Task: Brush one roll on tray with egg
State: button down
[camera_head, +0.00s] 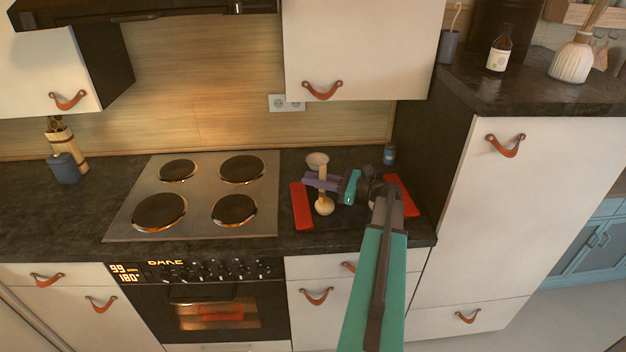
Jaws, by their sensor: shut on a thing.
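My gripper (320,183), with dark purple fingers, is over the counter right of the hob. It is shut on a pale upright handle, which looks like the brush (322,173). Directly below the handle is a small pale, rounded shape (324,206); I cannot tell whether it is a roll or the brush head. Two red strips, one at the left (301,206) and one at the right, flank this spot and look like tray ends. My arm hides much of the area between them. A small pale bowl (317,160) stands just behind the gripper; its contents are too small to tell.
The hob (200,195) with its dark plates lies to the left. A small dark jar (389,154) stands behind my arm, near the tall cabinet (540,210) at the right. The oven (215,310) below is lit, with a red item inside. A wall cabinet hangs above.

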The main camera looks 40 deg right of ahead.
jog(key=shift+v, duration=1.05)
jog(key=shift+p+x, duration=0.45)
jog(key=shift+x, duration=0.65)
dwell(1.8)
jog(key=shift+s+d, duration=0.25)
jog(key=shift+s, duration=0.25)
dwell(0.5)
jog(key=shift+r, duration=0.1)
jog(key=shift+r+p, duration=2.2)
jog(key=shift+r, duration=0.75)
jog(key=shift+a, duration=0.1)
